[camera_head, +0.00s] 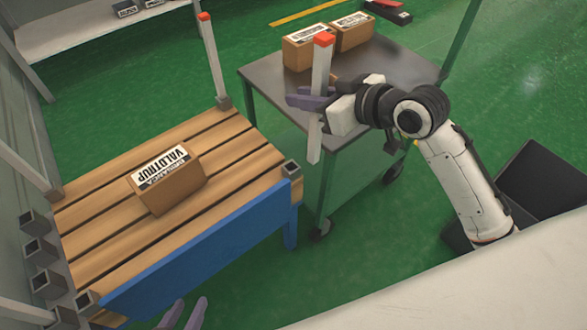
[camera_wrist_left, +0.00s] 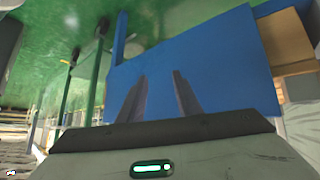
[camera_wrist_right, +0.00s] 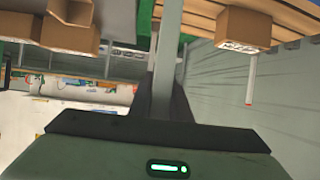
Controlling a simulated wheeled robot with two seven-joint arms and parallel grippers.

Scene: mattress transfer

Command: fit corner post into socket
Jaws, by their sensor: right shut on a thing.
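My right gripper (camera_head: 318,101) is shut on a pale corner post (camera_head: 321,70) with a red top. It holds the post nearly upright, slightly tilted, above the table's near side. In the right wrist view the post (camera_wrist_right: 170,45) runs up between the fingers. An empty square socket (camera_head: 291,168) is at the near right corner of the slatted wooden bed frame (camera_head: 110,235); the post is apart from it, up and to the right. Another red-topped post (camera_head: 213,60) stands in the far right corner. My left gripper (camera_head: 186,313) is open and empty, by the blue side panel (camera_wrist_left: 220,65).
A carton (camera_head: 167,182) lies on the slats. A dark wheeled table (camera_head: 270,78) with two cartons (camera_head: 308,47) stands right of the frame. Several grey square tubes (camera_head: 42,252) line the left edge.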

